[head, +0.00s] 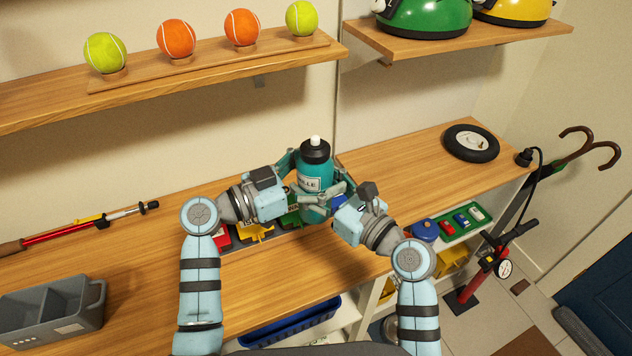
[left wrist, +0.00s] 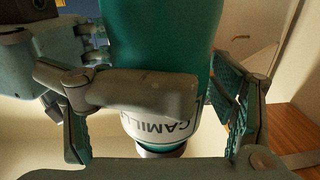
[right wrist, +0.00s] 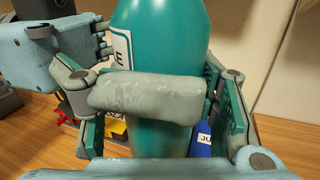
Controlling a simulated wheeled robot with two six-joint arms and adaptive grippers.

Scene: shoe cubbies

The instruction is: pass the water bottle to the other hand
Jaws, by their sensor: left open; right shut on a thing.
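The water bottle (head: 315,172) is teal with a black cap, white tip and white name label. It is upright above the bench between my two grippers. My right gripper (head: 333,198) is shut on the bottle, with a finger pad on each side in the right wrist view. My left gripper (head: 295,182) is open, its fingers on either side of the bottle. In the left wrist view the bottle (left wrist: 160,40) stands between the left pads, and a grey finger crosses in front of it. Whether the left pads touch it is unclear.
A shelf with several balls (head: 176,38) and a shelf with helmets (head: 430,14) hang above. Coloured items lie below the grippers.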

